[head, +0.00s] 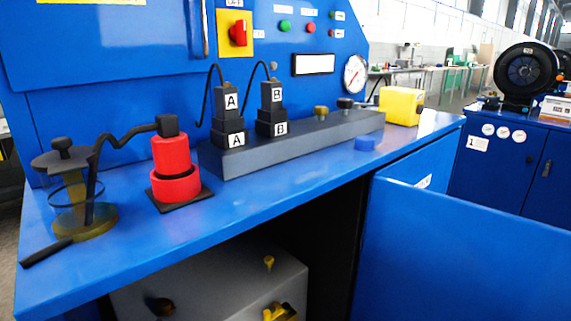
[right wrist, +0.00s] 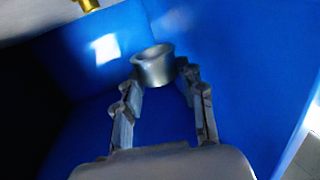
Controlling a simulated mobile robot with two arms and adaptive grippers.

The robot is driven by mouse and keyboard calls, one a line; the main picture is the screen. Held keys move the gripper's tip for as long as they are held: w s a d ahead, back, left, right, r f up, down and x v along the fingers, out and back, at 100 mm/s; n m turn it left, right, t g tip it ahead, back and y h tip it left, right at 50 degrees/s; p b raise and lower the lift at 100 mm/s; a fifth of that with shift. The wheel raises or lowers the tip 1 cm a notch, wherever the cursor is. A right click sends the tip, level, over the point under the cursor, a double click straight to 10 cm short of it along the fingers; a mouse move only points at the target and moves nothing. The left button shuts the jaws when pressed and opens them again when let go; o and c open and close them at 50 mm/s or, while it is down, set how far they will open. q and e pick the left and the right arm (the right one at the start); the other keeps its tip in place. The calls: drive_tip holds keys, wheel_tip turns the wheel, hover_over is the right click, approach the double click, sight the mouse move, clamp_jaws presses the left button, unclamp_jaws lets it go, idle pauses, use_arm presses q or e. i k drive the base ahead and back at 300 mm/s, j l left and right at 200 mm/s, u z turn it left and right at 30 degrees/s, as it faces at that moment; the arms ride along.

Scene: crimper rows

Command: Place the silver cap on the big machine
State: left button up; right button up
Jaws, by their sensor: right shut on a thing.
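A silver cap (right wrist: 153,68), a short round metal piece with a flared rim, shows in the right wrist view. My right gripper (right wrist: 163,80) is shut on it and holds it at the fingertips, above blue surfaces. In the head view a big blue machine (head: 120,80) with a control panel fills the left and middle. A machine with a large black ring-shaped head (head: 528,75) stands on a blue cabinet at the far right. I cannot tell which is the task's big machine. The cap and both my grippers are out of the head view.
A blue panel (head: 460,250) stands at lower right.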

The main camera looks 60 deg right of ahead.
sight(255, 190)
drive_tip(key=z, duration=0.95)
